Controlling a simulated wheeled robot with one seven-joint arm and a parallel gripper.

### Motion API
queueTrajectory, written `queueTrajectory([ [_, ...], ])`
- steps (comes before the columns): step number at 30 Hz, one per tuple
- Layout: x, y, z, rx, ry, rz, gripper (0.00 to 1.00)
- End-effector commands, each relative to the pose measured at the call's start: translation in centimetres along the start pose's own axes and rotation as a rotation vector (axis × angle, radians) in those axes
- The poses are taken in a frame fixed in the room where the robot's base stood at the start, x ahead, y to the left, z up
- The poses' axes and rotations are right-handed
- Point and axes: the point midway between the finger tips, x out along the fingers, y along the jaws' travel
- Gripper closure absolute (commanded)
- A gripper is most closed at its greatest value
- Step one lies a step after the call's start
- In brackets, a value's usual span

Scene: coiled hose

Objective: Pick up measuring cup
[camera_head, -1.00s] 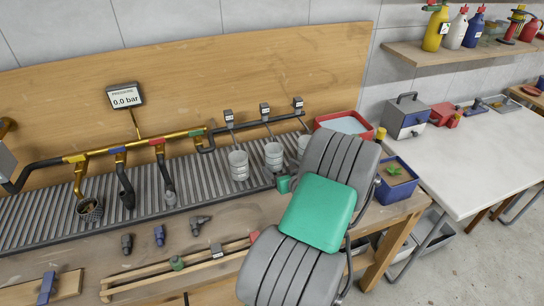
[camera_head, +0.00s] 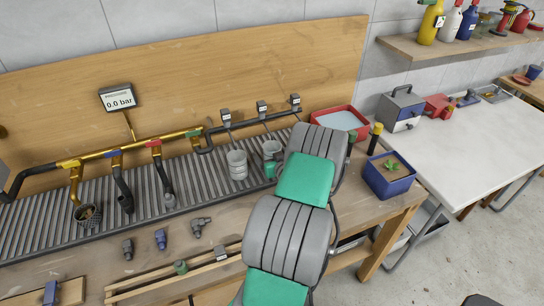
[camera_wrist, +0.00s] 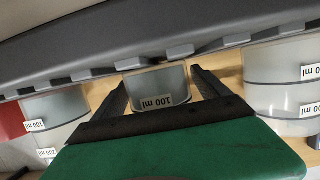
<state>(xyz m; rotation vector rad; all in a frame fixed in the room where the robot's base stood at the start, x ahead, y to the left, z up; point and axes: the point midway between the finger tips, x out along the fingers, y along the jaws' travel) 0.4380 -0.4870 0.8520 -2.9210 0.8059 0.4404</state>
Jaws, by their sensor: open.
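Translucent measuring cups stand in a row under the black pipe at the back of the bench. In the head view one cup (camera_head: 237,165) is clear and a second cup (camera_head: 272,150) shows just left of my arm. In the wrist view a cup marked 100 ml (camera_wrist: 158,84) appears between the two dark fingers of my gripper (camera_wrist: 160,90), which is open. I cannot tell how deep it sits between them. Other cups show at the left (camera_wrist: 50,115) and right (camera_wrist: 280,90). In the head view my arm hides the fingertips.
The slatted drain rack (camera_head: 200,187) runs along the bench. A red bin (camera_head: 340,119) and a blue planter box (camera_head: 389,177) are right of my arm. Pipe fittings (camera_head: 160,239) and a wooden rail (camera_head: 200,275) lie at the front. A white table (camera_head: 470,150) stands right.

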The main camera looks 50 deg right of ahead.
Motion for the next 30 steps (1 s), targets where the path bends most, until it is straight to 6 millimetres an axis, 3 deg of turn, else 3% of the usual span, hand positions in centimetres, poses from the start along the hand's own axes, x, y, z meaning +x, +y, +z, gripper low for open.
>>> queueTrajectory([
  [2, 0.00, -0.04, 0.03, 0.000, 0.000, -0.001, 0.15],
  [27, 0.01, -0.12, 0.02, -0.001, -0.001, -0.002, 0.84],
  [30, 0.01, -0.10, -0.03, -0.001, 0.000, -0.002, 0.86],
])
